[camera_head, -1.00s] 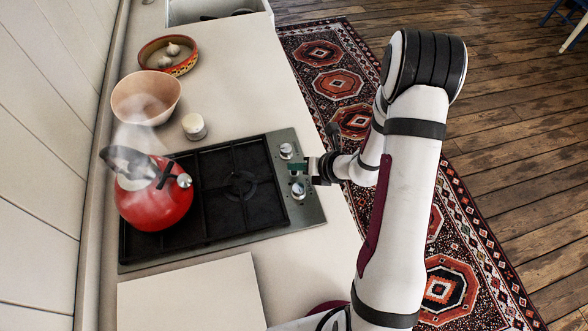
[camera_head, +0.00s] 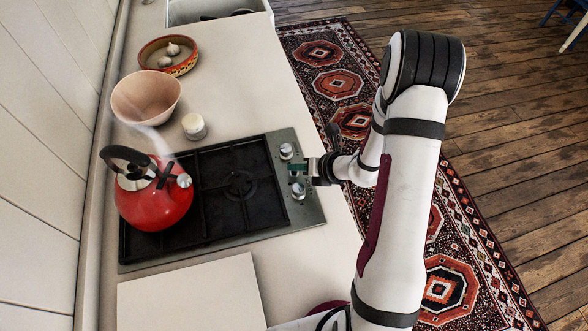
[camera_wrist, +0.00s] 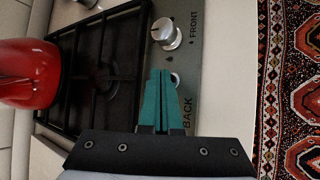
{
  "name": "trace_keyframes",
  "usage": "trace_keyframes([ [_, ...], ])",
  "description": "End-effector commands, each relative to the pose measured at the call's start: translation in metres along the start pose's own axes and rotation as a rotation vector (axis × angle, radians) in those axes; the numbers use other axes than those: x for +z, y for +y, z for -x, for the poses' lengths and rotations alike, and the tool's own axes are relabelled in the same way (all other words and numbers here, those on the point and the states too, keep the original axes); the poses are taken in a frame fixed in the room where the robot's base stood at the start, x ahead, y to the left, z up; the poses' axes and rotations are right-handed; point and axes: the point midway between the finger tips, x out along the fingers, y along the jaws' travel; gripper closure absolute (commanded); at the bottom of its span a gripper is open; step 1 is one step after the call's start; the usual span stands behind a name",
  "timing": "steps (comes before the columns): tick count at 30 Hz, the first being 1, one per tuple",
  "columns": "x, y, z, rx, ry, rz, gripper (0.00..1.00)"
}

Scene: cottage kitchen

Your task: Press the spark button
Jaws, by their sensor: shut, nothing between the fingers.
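The hob's control strip (camera_head: 312,208) runs along the right side of the cooktop, with a far knob (camera_head: 286,151) and a near knob (camera_head: 298,189). My gripper (camera_head: 292,168) is shut and empty, with its teal fingertips over the strip between the two knobs. In the wrist view, the fingertips (camera_wrist: 162,72) point at the strip below the knob (camera_wrist: 166,33) marked FRONT. A small pale round part (camera_wrist: 175,79), which looks like the spark button, shows at the fingertips and is partly hidden by them. I cannot tell whether they touch it.
A red kettle (camera_head: 150,205) steams on the left of the black grate (camera_head: 235,170). A white jar (camera_head: 194,126), a pink bowl (camera_head: 146,97) and a patterned dish (camera_head: 186,65) with garlic stand beyond. A pale board (camera_head: 190,295) lies nearer. The rug (camera_head: 450,285) is on the floor.

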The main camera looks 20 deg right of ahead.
Motion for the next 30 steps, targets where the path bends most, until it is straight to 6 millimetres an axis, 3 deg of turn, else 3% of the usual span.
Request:
trace_keyframes([
  [25, 0.002, 0.002, 0.002, 0.000, 0.000, 0.000, 1.00],
  [30, 0.012, 0.011, 0.016, 0.000, -0.002, 0.002, 1.00],
])
